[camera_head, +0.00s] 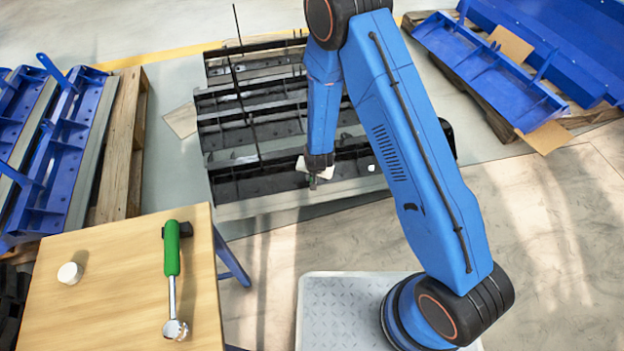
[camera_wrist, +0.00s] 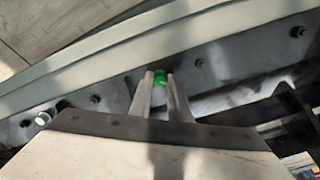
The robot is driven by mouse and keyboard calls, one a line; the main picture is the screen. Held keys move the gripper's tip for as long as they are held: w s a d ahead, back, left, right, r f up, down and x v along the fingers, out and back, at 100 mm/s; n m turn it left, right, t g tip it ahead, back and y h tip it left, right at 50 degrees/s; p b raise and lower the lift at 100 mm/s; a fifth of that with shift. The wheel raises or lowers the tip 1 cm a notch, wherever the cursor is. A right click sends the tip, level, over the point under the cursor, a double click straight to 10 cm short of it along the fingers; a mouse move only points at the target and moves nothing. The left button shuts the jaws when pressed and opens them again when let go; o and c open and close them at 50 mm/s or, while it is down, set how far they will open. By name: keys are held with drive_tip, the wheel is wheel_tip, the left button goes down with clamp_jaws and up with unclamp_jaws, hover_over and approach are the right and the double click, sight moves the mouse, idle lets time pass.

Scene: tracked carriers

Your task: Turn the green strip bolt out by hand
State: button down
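The green strip bolt (camera_wrist: 160,77) shows in the wrist view as a small green head on a dark strip (camera_wrist: 233,62). My gripper (camera_wrist: 161,75) has one finger on each side of it, and the green fills the narrow gap at the fingertips. The fingers look shut on the bolt, which appears to sit at the strip. Its shank is hidden. In the head view my gripper (camera_head: 313,181) points down at the near edge of the dark tracked carrier (camera_head: 250,187), with a tiny bit of green at its tip.
Several dark bolts line the strip, one of them at right (camera_wrist: 297,31). A wooden table (camera_head: 110,255) at lower left holds a green-handled ratchet (camera_head: 171,250) and a white round piece (camera_head: 69,273). Pallets with blue parts stand left and upper right. Floor at right is clear.

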drive_tip(key=n, duration=0.4)
drive_tip(key=shift+n, duration=0.3)
drive_tip(key=n, duration=0.3)
drive_tip(key=shift+n, duration=0.4)
drive_tip(key=c, duration=1.6)
unclamp_jaws()
drive_tip(key=shift+r, duration=0.1)
drive_tip(key=v, duration=1.7)
drive_tip(key=shift+s, duration=0.15)
drive_tip(key=shift+r, duration=0.1)
